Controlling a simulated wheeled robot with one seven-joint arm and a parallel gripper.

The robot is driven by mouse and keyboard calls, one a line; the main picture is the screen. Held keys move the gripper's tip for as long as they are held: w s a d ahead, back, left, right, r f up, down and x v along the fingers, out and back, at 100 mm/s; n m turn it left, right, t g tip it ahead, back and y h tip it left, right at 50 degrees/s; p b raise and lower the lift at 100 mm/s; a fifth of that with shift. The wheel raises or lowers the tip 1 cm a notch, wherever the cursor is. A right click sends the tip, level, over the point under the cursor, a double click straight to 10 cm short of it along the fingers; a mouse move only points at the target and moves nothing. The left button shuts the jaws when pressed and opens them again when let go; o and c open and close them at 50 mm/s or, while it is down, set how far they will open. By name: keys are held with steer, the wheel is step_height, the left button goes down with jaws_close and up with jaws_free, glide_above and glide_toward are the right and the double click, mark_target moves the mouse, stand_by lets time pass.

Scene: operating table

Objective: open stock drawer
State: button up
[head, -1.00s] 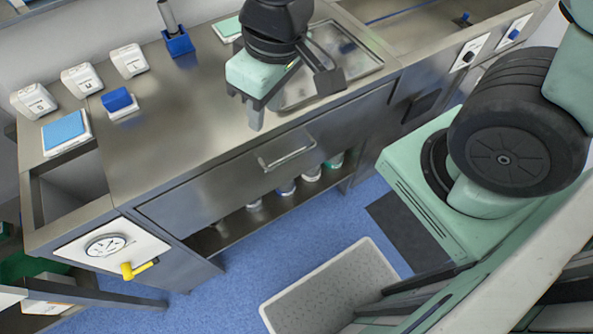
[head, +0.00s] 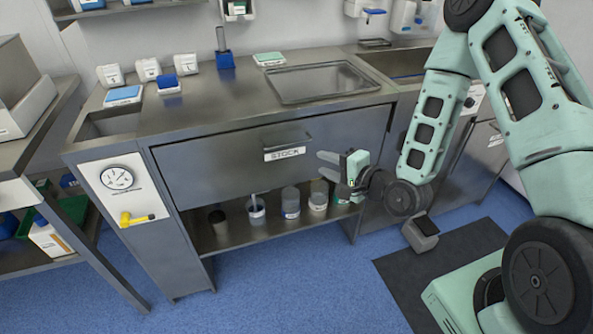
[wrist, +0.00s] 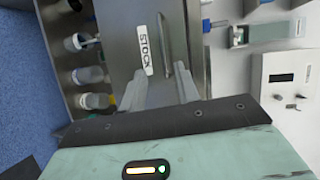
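The stock drawer (head: 220,170) is a wide steel front under the counter. It looks shut, flush with the cabinet. Its bar handle (head: 288,141) is near the top edge, with a white STOCK label (head: 285,154) below. My gripper (head: 321,166) is in front of the drawer, right of the handle and label, with its fingers pointing left. In the wrist view the fingers (wrist: 160,75) are apart with nothing between them. The handle (wrist: 165,45) lies ahead, roughly in line with the gap, and the label (wrist: 143,48) is beside it. I see no contact with the handle.
An open shelf under the drawer holds several jars (head: 290,203). A dial panel with a yellow lever (head: 137,219) is to the left. A steel tray (head: 322,82) and small containers stand on the counter. The blue floor (head: 270,285) in front is clear.

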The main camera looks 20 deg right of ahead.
mark_target(288, 146)
steer(key=shift+m+t, duration=0.3)
steer(key=shift+m, duration=0.2)
steer(key=x, duration=0.5)
steer(key=p+x, duration=0.1)
steer(key=x, duration=0.5)
steer(key=d+p+x, duration=0.1)
steer(key=x, duration=0.4)
steer(key=shift+w+a+f, duration=0.1)
steer(key=shift+w+f, duration=0.15)
steer(key=shift+f, duration=0.15)
jaws_close()
